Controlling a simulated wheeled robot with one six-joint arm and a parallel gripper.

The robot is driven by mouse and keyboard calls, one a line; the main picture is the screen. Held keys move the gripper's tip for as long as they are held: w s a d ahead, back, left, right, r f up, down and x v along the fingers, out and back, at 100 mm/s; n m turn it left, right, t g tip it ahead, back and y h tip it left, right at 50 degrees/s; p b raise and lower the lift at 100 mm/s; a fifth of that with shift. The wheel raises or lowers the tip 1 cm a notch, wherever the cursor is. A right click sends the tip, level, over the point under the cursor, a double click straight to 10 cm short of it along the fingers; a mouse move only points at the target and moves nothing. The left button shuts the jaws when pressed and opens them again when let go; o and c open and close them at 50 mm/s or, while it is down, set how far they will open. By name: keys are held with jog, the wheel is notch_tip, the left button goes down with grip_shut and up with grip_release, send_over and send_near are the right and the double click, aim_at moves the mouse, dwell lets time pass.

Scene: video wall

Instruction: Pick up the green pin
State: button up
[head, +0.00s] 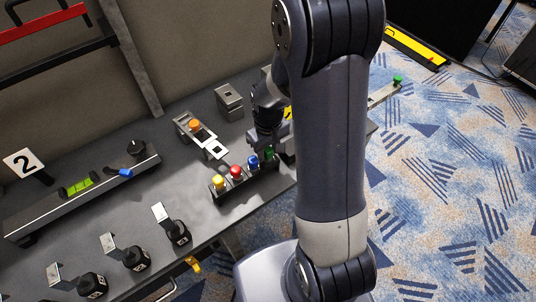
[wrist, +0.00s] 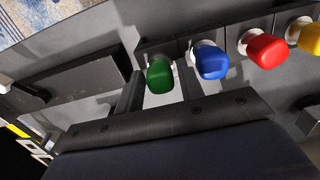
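The green pin (wrist: 159,76) has a rounded green cap on a pale collar and stands at the end of a dark rack (head: 246,186). In the head view the green pin (head: 268,153) is partly hidden by my gripper (head: 270,143). In the wrist view my gripper (wrist: 157,88) is open, with one finger on each side of the green cap. Gaps show between the cap and both fingers. I cannot tell how deep the fingers reach around it.
A blue pin (wrist: 210,61) stands right beside the green one, close to a finger. A red pin (wrist: 266,49) and a yellow pin (head: 219,181) follow in the rack. A fixture with an orange knob (head: 194,125) and a grey block (head: 229,100) stand behind.

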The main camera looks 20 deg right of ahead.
jog(key=shift+c, duration=0.3)
jog(key=c, duration=0.7)
notch_tip(320, 180, up, 10)
dwell(0.4)
dwell(0.4)
